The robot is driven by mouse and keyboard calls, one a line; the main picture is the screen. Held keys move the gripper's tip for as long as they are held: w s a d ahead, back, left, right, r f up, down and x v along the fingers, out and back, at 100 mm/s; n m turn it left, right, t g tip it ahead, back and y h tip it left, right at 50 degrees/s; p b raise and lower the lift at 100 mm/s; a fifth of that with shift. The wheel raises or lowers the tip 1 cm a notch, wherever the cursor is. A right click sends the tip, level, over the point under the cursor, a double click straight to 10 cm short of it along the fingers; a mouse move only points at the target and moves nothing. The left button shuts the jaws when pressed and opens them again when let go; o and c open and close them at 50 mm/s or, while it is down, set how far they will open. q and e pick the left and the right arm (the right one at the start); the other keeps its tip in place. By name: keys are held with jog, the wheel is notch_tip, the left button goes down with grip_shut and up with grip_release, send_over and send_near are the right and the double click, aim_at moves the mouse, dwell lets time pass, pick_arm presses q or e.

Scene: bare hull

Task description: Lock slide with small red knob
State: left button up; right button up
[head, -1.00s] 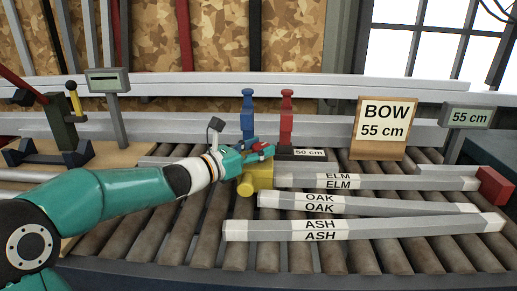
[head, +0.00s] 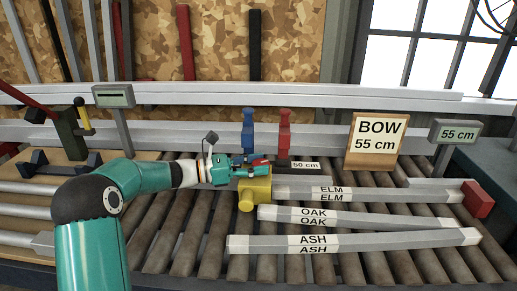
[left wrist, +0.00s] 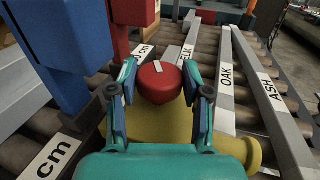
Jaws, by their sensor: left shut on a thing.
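The small red knob (left wrist: 160,85) sits on top of the yellow slide block (head: 256,188), and a pale mark crosses its top. My left gripper (left wrist: 159,74) is shut on the knob, one finger on each side of it in the left wrist view. In the head view the left gripper (head: 250,162) lies level just above the yellow block and partly hides the knob. The yellow block stands at the left end of the ELM bar (head: 377,193). The right gripper is not in view.
A blue clamp (head: 248,135) and a red clamp (head: 284,135) stand close behind the gripper by a "50 cm" label (head: 305,165). OAK (head: 390,215) and ASH (head: 390,240) bars lie in front on the rollers. A red end block (head: 477,198) and a BOW 55 cm sign (head: 377,140) are at right.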

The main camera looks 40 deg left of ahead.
pick_arm(q)
jog(key=m+g+h+p, duration=0.2)
jog(key=p, duration=0.1)
jog(key=m+g+h+p, duration=0.1)
jog(key=g+p, duration=0.1)
jog(key=shift+w+a+r, duration=0.2)
jog(key=shift+w+r, duration=0.05)
jog(key=shift+r, duration=0.05)
jog(key=shift+w+f+m+g+h+p, duration=0.15)
jog(key=shift+m+g+h+p, duration=0.85)
jog(key=shift+m+g+p, duration=0.5)
jog(key=o, duration=1.2)
jog(key=shift+c, duration=0.2)
jog(key=shift+f, duration=0.1)
jog(key=shift+g, duration=0.3)
